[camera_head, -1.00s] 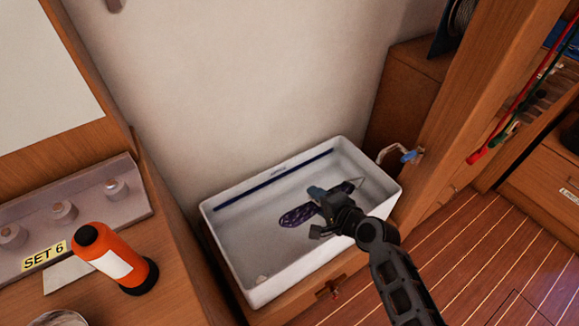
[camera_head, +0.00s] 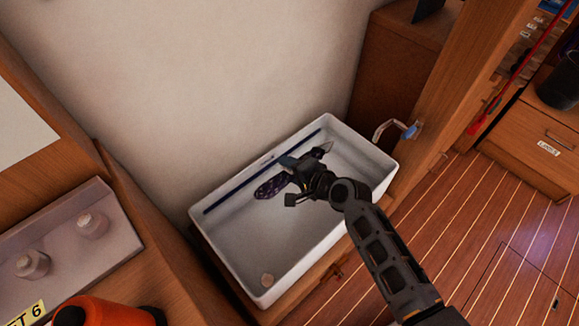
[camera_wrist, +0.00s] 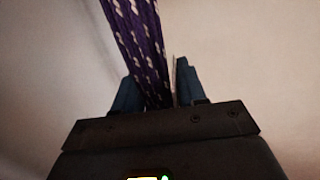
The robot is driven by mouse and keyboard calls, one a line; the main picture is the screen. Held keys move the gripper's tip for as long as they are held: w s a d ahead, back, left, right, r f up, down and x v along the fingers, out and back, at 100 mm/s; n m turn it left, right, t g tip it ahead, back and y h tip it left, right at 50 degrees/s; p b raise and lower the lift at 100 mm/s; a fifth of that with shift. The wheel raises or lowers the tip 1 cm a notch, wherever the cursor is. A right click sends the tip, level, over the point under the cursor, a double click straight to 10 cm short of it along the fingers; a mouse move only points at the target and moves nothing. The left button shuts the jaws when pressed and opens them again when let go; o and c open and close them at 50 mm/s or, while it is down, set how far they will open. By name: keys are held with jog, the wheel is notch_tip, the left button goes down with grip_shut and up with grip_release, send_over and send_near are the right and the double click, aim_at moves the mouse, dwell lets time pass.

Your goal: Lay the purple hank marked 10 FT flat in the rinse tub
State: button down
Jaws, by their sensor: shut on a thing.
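The purple hank (camera_head: 271,187) is dark purple with pale flecks. My gripper (camera_head: 296,170) is shut on it near its middle, and part of the hank shows on each side of the jaws. In the wrist view the hank (camera_wrist: 140,45) runs up from between the two blue fingertips (camera_wrist: 152,95). The white rinse tub (camera_head: 222,255) lies beneath, and the hank appears within its rim, toward the back wall. I cannot tell whether the hank touches the tub floor. The 10 FT mark is not readable.
A dark blue line (camera_head: 262,170) runs along the tub's back side. A tap with a blue end (camera_head: 411,131) stands at the right. An orange bottle (camera_head: 100,312) is at lower left.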

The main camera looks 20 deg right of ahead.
notch_tip(320, 180, down, 12)
jog(key=b, duration=1)
jog(key=shift+f, duration=0.1)
jog(key=c, duration=0.6)
grip_release()
jog(key=shift+o, duration=0.2)
jog(key=shift+s, duration=0.1)
jog(key=p+v, duration=0.1)
jog(key=v, duration=0.6)
jog(key=shift+s+d+r, duration=0.15)
jog(key=shift+s+r, duration=0.1)
